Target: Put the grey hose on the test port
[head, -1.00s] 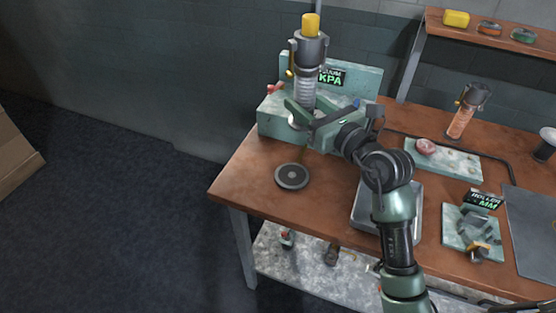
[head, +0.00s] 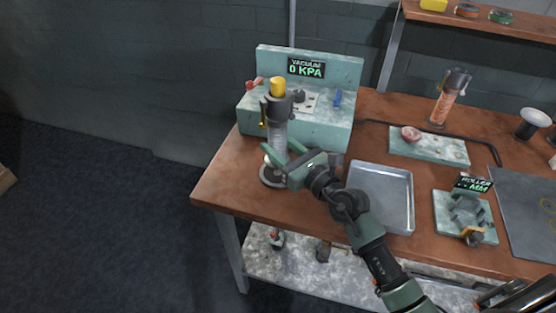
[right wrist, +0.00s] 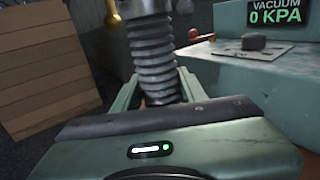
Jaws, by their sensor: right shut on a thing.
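The grey ribbed hose (head: 279,134) stands upright in my right gripper (head: 280,161), with a dark collar and a yellow cap on top. In the right wrist view its ribbed body (right wrist: 154,58) sits between the two green fingers, which are shut on it. A dark round disc (head: 270,180) lies on the table under its lower end. Whether the two touch is hidden. The vacuum unit (head: 335,70) stands behind, reading 0 KPA. Its pale plate (head: 311,103) bears dark fittings; I cannot tell which is the test port. My left gripper is not in view.
A metal tray (head: 382,222) lies right of my right arm. Further right are an orange-filled tube (head: 446,108), a pale green block (head: 430,150) and a roller gauge (head: 466,215). A black hose (head: 440,131) runs along the table. The table's left edge is near the disc.

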